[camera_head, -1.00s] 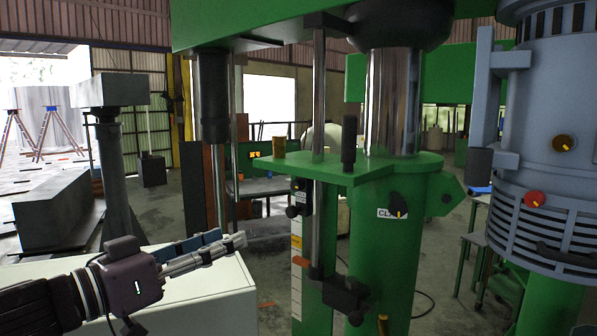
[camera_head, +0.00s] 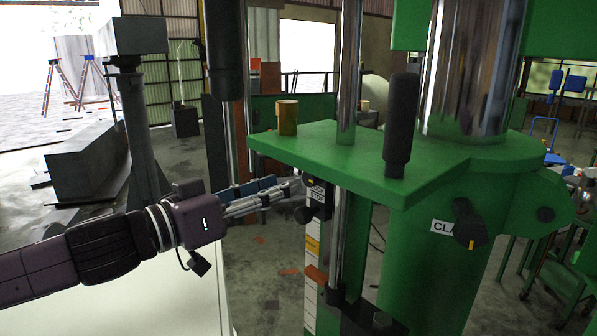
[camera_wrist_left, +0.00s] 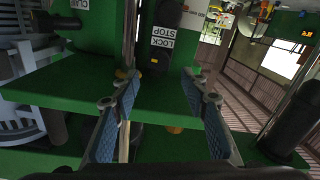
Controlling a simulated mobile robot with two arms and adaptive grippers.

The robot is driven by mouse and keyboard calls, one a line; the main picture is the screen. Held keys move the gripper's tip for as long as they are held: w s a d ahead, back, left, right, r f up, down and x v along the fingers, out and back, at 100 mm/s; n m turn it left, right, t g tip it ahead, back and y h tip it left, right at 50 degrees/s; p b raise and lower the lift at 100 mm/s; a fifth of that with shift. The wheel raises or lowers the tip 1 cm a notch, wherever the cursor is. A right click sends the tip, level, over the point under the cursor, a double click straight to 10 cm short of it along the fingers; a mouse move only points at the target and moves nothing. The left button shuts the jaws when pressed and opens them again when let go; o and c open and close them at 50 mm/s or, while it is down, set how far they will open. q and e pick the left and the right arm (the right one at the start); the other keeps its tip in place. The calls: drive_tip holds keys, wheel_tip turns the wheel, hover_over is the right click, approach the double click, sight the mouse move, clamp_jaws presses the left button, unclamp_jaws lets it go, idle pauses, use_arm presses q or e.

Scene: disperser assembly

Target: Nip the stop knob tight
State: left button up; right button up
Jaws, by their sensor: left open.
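The stop is a black block (camera_head: 318,201) with a white LOCK STOP label, on the upright scale under the green bracket. Its small round black knob (camera_head: 303,215) sticks out at its lower left. In the left wrist view, turned upside down, the labelled block (camera_wrist_left: 160,55) lies beyond the fingertips, with a dark round part, probably the knob (camera_wrist_left: 168,12), past the label. My left gripper (camera_head: 297,186) reaches in from the left, its fingertips close to the block, just above the knob. In the wrist view the blue-padded fingers (camera_wrist_left: 158,76) stand wide apart with nothing between them.
The green bracket (camera_head: 330,150) spreads just above my left fingers, with a brass-coloured cup (camera_head: 288,117) and a black upright handle (camera_head: 401,125) on it. A CLAMP-type lever (camera_head: 467,222) sits on the green column. A white cabinet top (camera_head: 150,290) lies below my left arm.

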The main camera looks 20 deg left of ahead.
sight(307, 177)
use_arm(q)
drive_tip(key=p+x, duration=0.1)
drive_tip(key=x, duration=0.5)
drive_tip(key=shift+f+p, duration=0.1)
drive_tip(key=shift+p, duration=0.3)
drive_tip(key=shift+w+a+f, duration=0.1)
drive_tip(key=shift+w, duration=0.25)
drive_tip(key=shift+s, duration=0.25)
drive_tip(key=shift+d, duration=0.2)
drive_tip(key=shift+c, duration=1.1)
drive_tip(key=shift+w, duration=0.15)
drive_tip(key=shift+c, duration=1.3)
clamp_jaws()
use_arm(e)
drive_tip(key=shift+w+r, duration=0.4)
drive_tip(key=shift+r, duration=0.2)
drive_tip(key=shift+w+r, duration=0.4)
drive_tip(key=shift+r, duration=0.2)
